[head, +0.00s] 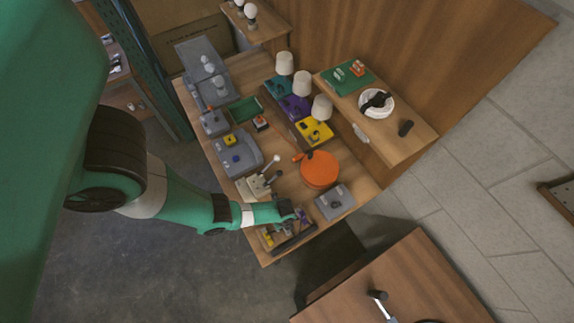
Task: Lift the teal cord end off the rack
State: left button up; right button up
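My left gripper (297,212) reaches in from the left on a teal arm and is low over the near end of the long wooden workbench. It is at a small rack (293,241) with a dark bar, where small yellow (268,239) and purple (303,215) pieces show. I cannot make out the teal cord end; it may be hidden by the gripper or blend with its teal colour. The fingers are too small and dark to tell whether they are open or shut. My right gripper is not in view.
Near the rack are a grey block (334,201), an orange round disc (320,169) and a beige fixture with levers (258,185). Teal, purple and yellow trays (314,131) with pale shades stand farther back. A side shelf (405,145) and a separate table (420,280) are right.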

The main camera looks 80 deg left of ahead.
pick_arm(q)
grip_shut()
dwell(0.7)
jog(key=shift+r+p, duration=0.9)
jog(key=shift+r+p, duration=1.2)
jog(key=shift+w, duration=0.1)
